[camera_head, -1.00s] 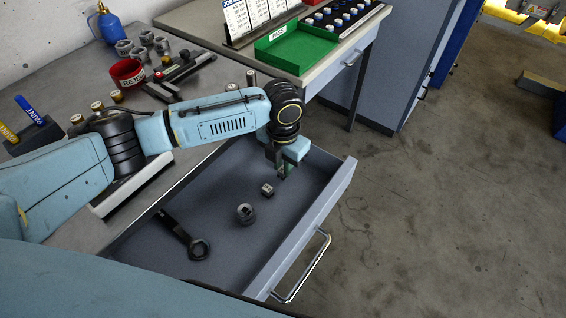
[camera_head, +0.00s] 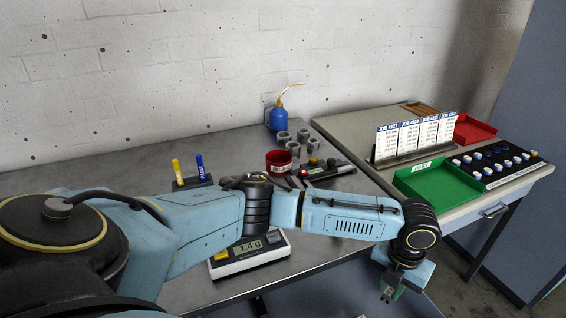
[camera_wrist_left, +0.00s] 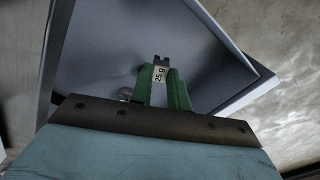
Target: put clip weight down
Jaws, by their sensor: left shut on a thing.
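The clip weight (camera_wrist_left: 159,73), a small dark piece with a white face that seems to read 25 g, shows in the left wrist view between my green fingertips. My left gripper (camera_wrist_left: 161,82) is shut on it. In the head view my left gripper (camera_head: 389,291) points down over the open drawer at the bottom. The weight cannot be made out clearly there. The drawer (camera_wrist_left: 90,60) lies below the fingers in the wrist view, and the weight appears above its floor. A grey round piece (camera_wrist_left: 126,93) shows beside the left finger, partly hidden. My right gripper is out of view.
A scale (camera_head: 250,255) reading 1.4 g stands on the grey bench by my arm. Behind are a red cup (camera_head: 279,161), a blue bottle (camera_head: 279,118) and several metal pieces. A green tray (camera_head: 440,186) and a red tray (camera_head: 472,130) sit on the right-hand table.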

